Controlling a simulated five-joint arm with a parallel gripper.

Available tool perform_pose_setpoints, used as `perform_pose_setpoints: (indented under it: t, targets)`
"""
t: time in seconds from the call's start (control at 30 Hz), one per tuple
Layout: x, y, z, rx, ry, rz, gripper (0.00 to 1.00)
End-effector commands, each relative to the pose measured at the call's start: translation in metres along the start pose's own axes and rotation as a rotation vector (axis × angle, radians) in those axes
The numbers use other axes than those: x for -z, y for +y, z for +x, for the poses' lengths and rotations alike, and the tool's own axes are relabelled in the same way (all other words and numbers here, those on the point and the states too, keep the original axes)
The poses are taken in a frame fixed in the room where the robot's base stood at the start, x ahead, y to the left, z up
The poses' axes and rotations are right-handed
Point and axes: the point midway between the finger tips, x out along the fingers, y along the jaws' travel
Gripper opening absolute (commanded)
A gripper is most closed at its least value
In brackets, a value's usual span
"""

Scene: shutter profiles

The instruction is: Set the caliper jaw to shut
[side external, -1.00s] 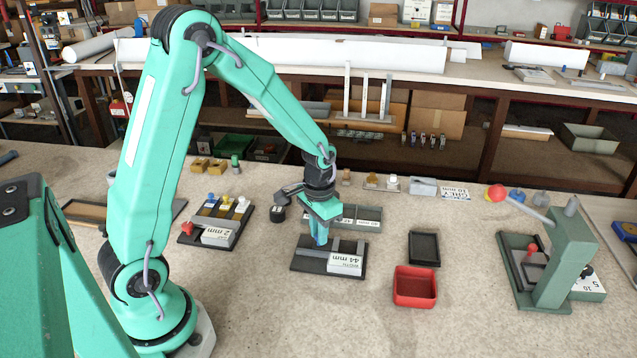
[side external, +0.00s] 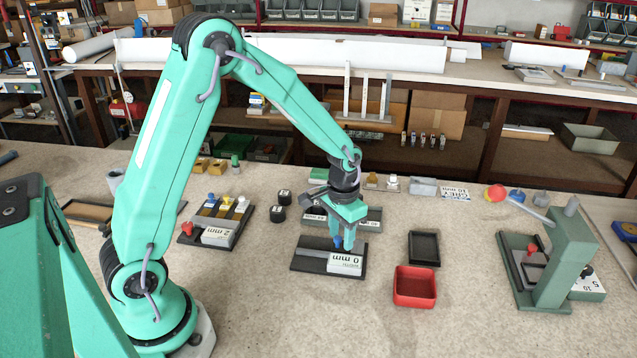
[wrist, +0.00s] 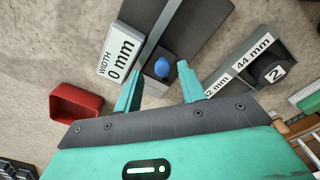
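The caliper (side external: 306,256) is a dark base with grey bars, lying flat on the bench. Its white readout block (side external: 345,262) says "WIDTH 0 mm"; this also reads clearly in the wrist view (wrist: 121,53). The caliper's blue knob (wrist: 162,67) shows in the wrist view, at the grey bars beside the readout block. My gripper (wrist: 160,88) is open above the caliper. Its two teal fingers stand apart on either side of the knob, with visible gaps. My gripper (side external: 348,246) partly covers the right part of the caliper in the side view.
A red bin (side external: 415,288) and black tray (side external: 424,248) lie to the right. A green fixture (side external: 565,255) stands far right. The front bench is clear.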

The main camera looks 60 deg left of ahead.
Motion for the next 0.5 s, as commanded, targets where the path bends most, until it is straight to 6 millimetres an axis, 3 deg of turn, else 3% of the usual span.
perform_pose_setpoints:
  t: [0.33,0.5]
  targets:
    - [-0.002,-0.002,-0.002,0.000,-0.005,-0.004,0.40]
    - [-0.001,-0.002,-0.012,0.000,-0.003,-0.004,0.40]
